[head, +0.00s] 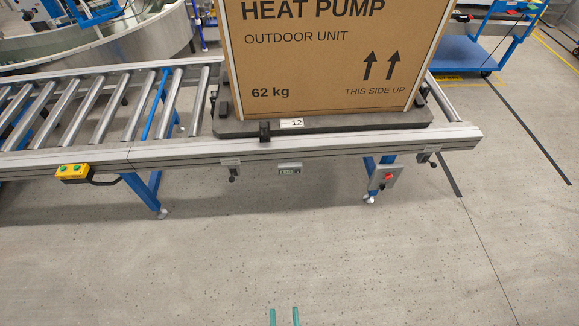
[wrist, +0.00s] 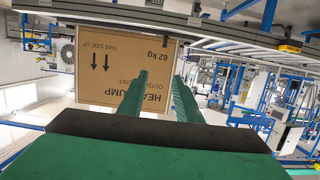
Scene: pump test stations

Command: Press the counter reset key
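A small grey counter (head: 289,169) with a digit display hangs under the front rail of the roller conveyor in the head view. Its reset key is too small to make out. My gripper (head: 284,316) shows at the bottom edge of the head view as two green fingertips with a gap between them. It is open and empty, over the floor and well short of the counter. In the wrist view my gripper (wrist: 160,76) has its green fingers apart, with the upside-down carton beyond them. I cannot make out the counter clearly in the wrist view.
A heat pump carton (head: 330,60) stands on a dark pallet (head: 350,124) on the conveyor (head: 130,154). A yellow button box (head: 74,172) hangs left of the counter, a grey box with a red button (head: 387,177) right of it. The floor in front is clear.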

